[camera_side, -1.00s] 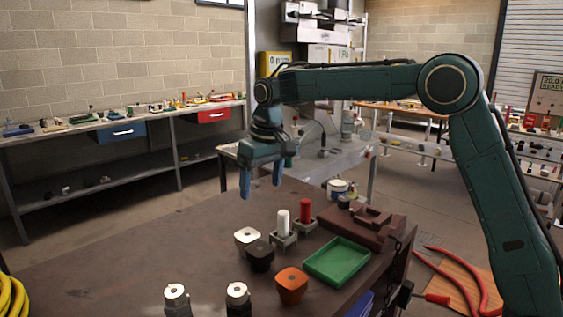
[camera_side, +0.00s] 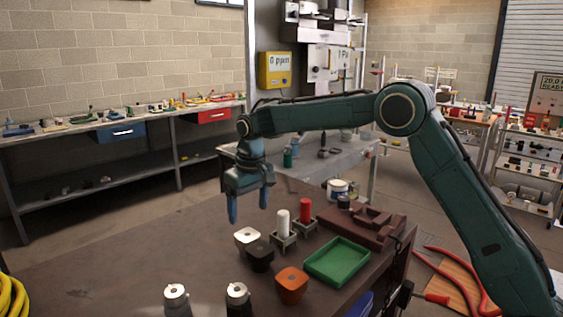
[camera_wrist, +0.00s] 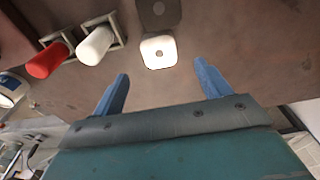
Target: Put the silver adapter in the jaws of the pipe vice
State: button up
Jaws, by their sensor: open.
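The silver adapter (camera_side: 246,236), a pale block with a square top and a small hole, stands on the brown bench; it also shows in the wrist view (camera_wrist: 158,54). My gripper (camera_side: 248,214) is open and empty, its blue fingers pointing down above the bench just behind the adapter. In the wrist view the adapter lies just beyond the gap between the fingertips (camera_wrist: 161,70), not between them. A brown stepped block (camera_side: 372,222) at the bench's right back looks like the pipe vice; I cannot make out its jaws clearly.
A black block (camera_side: 260,256) stands close beside the adapter, with an orange one (camera_side: 291,284) nearer the front. White (camera_side: 283,224) and red (camera_side: 306,211) cylinders stand in holders to the right. A green tray (camera_side: 338,260) lies before the brown block.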

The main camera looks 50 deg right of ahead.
aim_at(247, 234)
jog(key=shift+w+f, duration=0.15)
jog(key=shift+f, duration=0.9)
jog(key=shift+w+f, duration=0.1)
jog(key=shift+f, duration=0.9)
jog(key=shift+w+d+f, duration=0.1)
jog(key=shift+w+f, duration=0.1)
jog(key=shift+f, duration=1.1)
jog(key=shift+w+f, duration=0.2)
jog(key=shift+f, duration=1.1)
jog(key=shift+r, duration=0.1)
jog(key=c, duration=1.5)
jog(key=shift+r, duration=0.15)
notch_tip(247, 234, up, 20)
jog(key=shift+f, duration=0.15)
